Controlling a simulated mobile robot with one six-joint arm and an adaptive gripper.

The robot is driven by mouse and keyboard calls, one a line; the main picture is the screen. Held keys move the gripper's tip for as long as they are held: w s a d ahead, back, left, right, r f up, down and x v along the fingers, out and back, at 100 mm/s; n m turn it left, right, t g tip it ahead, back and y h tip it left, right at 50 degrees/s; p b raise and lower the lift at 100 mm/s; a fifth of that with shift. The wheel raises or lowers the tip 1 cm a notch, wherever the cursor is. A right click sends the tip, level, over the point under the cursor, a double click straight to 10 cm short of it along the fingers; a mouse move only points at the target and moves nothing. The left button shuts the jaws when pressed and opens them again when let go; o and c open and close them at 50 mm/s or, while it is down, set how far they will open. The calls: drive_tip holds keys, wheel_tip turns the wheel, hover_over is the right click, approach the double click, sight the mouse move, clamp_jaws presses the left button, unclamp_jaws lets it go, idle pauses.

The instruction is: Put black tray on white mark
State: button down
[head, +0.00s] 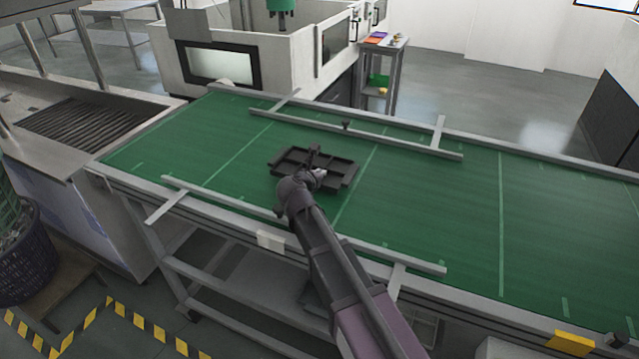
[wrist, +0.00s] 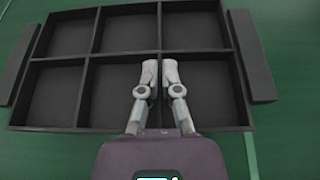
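The black tray (head: 340,176) is over the green belt, left of the middle in the head view. It is a shallow, empty tray with several compartments and a wing on each side, and it also fills much of the wrist view (wrist: 90,60). My gripper (wrist: 160,72) has its fingers close together on either side of the tray's middle divider, and it appears shut on it. In the head view my gripper (head: 317,174) partly hides the tray. I cannot tell whether the tray touches the belt. Thin pale lines (head: 500,200) cross the belt; which one is the white mark is unclear.
Grey guide rails run along the near side (head: 300,222) and far side (head: 370,138) of the green belt (head: 440,215). The belt right of the tray is clear. A white machine (head: 285,62) stands behind, and a dark basket (head: 25,262) stands at the left.

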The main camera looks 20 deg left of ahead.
drive_tip(key=shift+f+b, duration=1.05)
drive_tip(key=shift+f, duration=0.3)
drive_tip(key=shift+f, duration=0.1)
drive_tip(key=c, duration=0.8)
unclamp_jaws()
drive_tip(key=shift+s+r, duration=0.1)
drive_tip(key=shift+r, duration=0.15)
drive_tip(key=p+v, duration=0.4)
drive_tip(key=v, duration=0.7)
drive_tip(key=shift+s+p, duration=0.3)
drive_tip(key=shift+s, duration=0.1)
